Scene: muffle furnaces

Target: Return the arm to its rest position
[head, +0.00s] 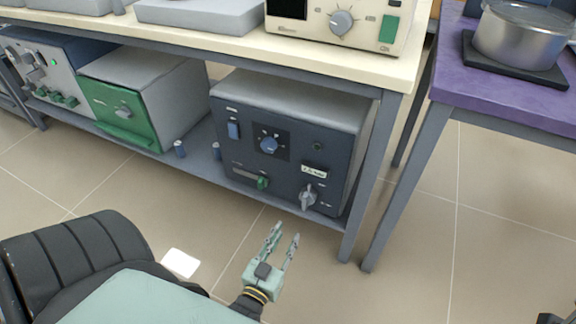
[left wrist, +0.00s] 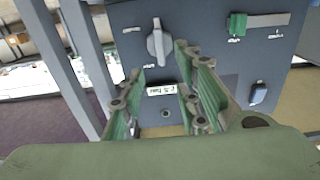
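My left gripper (head: 285,236) is in the lower middle of the head view, in front of the bench. Its two pale green fingers are apart, with nothing between them. The left wrist view also shows the fingers spread, with the front panel of the dark blue-grey furnace (left wrist: 215,50) beyond them. In the head view this furnace (head: 240,180) stands on the lower shelf, above and behind the gripper. I see a gap of floor between the fingertips and the shelf edge.
A bench with a cream top (head: 200,42) and a lower shelf (head: 200,150) lies ahead. A green-fronted furnace (head: 120,115) is on the shelf. A purple-topped table (head: 470,85) carries a metal pot (head: 520,38) at right. Unclear dark pieces (head: 548,318) show at bottom right.

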